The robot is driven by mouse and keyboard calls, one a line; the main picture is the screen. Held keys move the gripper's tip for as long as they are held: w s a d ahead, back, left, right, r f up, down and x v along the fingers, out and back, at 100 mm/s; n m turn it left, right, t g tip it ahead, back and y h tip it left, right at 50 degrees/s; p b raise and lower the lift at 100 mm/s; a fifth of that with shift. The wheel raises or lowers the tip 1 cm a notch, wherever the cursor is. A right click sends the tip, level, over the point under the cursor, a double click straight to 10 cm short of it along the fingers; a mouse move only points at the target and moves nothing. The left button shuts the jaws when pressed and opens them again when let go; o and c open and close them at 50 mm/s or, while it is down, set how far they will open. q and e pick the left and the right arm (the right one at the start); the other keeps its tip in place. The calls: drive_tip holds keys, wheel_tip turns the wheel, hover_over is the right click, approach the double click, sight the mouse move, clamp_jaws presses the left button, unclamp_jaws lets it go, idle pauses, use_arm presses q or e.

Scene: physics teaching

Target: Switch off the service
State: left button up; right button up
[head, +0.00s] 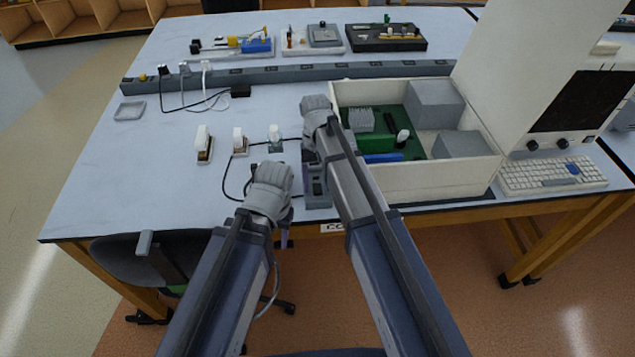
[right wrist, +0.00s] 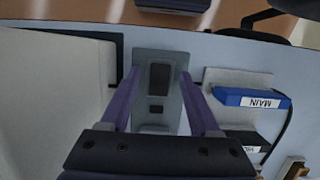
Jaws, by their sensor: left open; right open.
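A small grey switch box (head: 317,187) with a dark rocker stands near the table's front edge. In the right wrist view the box (right wrist: 157,122) lies between the spread fingers of my right gripper (right wrist: 160,100). I cannot tell whether they touch it. In the head view my right gripper (head: 309,163) is over the box, partly hidden by its own arm. A blue piece labelled MAIN (right wrist: 250,99) sits on a pale base beside the box, with a black labelled piece (right wrist: 242,138) next to it. My left gripper (head: 286,236) is open by the table's front edge, left of the box.
An open white case (head: 430,182) with a green board stands right of the box. Several small switch-like pieces (head: 204,143) stand left, with a black cable. A grey power strip (head: 290,74) crosses behind. A keyboard (head: 551,174) lies at right; a dark chair (head: 110,250) is at the front left.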

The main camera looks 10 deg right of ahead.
sight(317, 185)
drive_tip(key=shift+r, duration=0.1)
drive_tip(key=p+v, duration=0.7)
drive_tip(key=shift+r+p, duration=0.3)
drive_tip(key=shift+w, duration=0.1)
drive_tip(key=shift+s+f, duration=0.15)
drive_tip(key=shift+s, duration=0.15)
drive_tip(key=s+f+n+t+b, duration=0.1)
drive_tip(key=s+f+n+b, duration=0.1)
drive_tip(key=s, duration=0.6)
drive_tip(key=s+f+n+t+h+b, duration=0.1)
drive_tip(key=s+f+b, duration=0.1)
drive_tip(key=s, duration=0.7)
drive_tip(key=shift+s+a+f+n+t+b, duration=0.15)
drive_tip(key=shift+s+f+n+t+b, duration=0.15)
drive_tip(key=shift+f+n+t, duration=0.15)
